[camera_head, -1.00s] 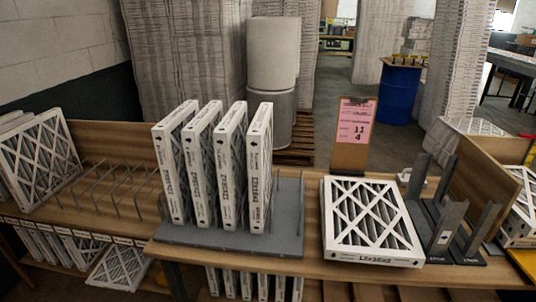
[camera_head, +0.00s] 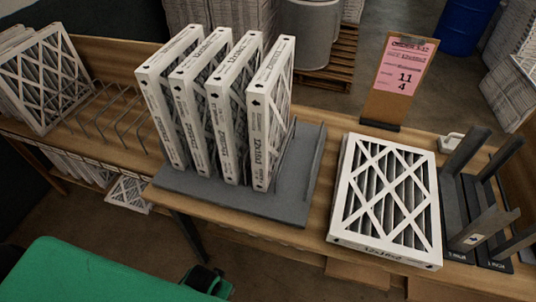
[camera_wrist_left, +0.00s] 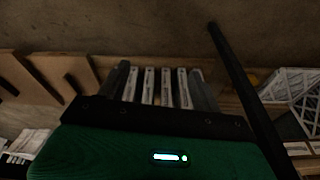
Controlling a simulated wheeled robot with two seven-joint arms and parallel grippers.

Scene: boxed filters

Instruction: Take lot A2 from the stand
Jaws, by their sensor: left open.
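Several white-framed filters (camera_head: 222,107) stand upright side by side in the grey stand (camera_head: 290,212) on the bench. Their right-hand slot is bare. Printing on their narrow edges is too small to read, so I cannot tell which is lot A2. My green left arm (camera_head: 85,272) enters at the bottom left of the head view, below and in front of the bench; its jaws are not clear there. In the left wrist view my left gripper (camera_wrist_left: 161,84) is open and empty, with several pale upright filter edges (camera_wrist_left: 148,88) beyond the fingers. My right gripper is not in view.
One filter (camera_head: 388,200) lies flat right of the stand. A pink card (camera_head: 404,66) reading 11 and 4 stands behind it. A dark slotted rack (camera_head: 478,215) is at the right. A wire rack (camera_head: 108,118) and leaning filters (camera_head: 45,78) are at the left.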

